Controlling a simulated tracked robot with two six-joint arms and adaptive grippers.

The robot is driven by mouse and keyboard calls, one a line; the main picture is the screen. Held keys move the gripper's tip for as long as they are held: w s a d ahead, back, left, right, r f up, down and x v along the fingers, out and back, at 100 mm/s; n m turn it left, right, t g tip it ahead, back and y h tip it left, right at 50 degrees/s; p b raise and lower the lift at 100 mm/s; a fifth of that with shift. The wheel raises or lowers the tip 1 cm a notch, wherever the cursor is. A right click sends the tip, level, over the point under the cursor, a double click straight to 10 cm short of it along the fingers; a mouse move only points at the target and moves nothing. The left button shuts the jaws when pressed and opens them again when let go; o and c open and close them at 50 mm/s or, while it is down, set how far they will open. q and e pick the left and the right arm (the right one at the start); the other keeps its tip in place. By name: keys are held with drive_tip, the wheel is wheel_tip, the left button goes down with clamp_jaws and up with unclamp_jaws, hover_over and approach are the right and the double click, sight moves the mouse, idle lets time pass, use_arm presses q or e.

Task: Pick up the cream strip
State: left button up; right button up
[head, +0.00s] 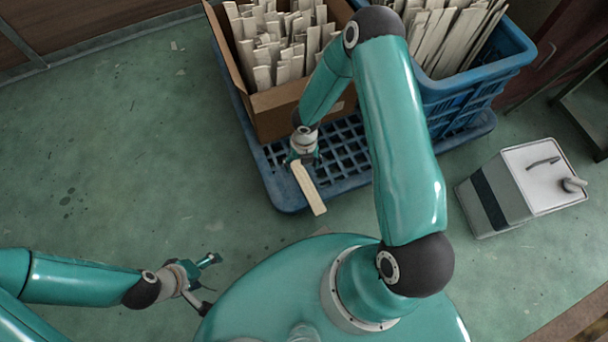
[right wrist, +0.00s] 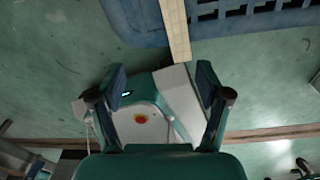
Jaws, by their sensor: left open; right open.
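The cream strip (head: 309,190) is a thin, pale, flat piece at the front edge of the blue pallet (head: 284,196). Its near end sticks out past that edge. In the right wrist view the strip (right wrist: 176,30) comes down from the top, and its end lies just beyond the gap between the fingers. My right gripper (head: 304,158) is over the strip's far end in the head view, open and empty; its fingers also show in the right wrist view (right wrist: 161,78). My left gripper (head: 210,283) is open and empty above the green floor, far from the strip.
A cardboard box (head: 283,112) of upright pale strips stands on the pallet. A blue crate (head: 460,95) with more strips is to its right. A grey container with a white lid (head: 540,175) stands on the floor at right.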

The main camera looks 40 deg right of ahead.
drive_tip(key=f+n+b, duration=0.1)
drive_tip(key=f, duration=0.3)
drive_tip(key=w+d+f+b, duration=0.1)
drive_tip(key=f+b, duration=0.1)
drive_tip(key=f, duration=0.1)
drive_tip(key=d+f+n+b, duration=0.1)
drive_tip(key=f, duration=0.3)
drive_tip(key=shift+w+d+f+n+h, duration=0.2)
drive_tip(key=shift+f+n+h, duration=0.1)
drive_tip(key=shift+h, duration=0.1)
drive_tip(key=shift+a+f+b, duration=0.2)
drive_tip(key=shift+f+b, duration=1.2)
drive_tip(key=shift+f, duration=1.55)
drive_tip(key=c, duration=1.1)
drive_tip(key=shift+r, duration=0.1)
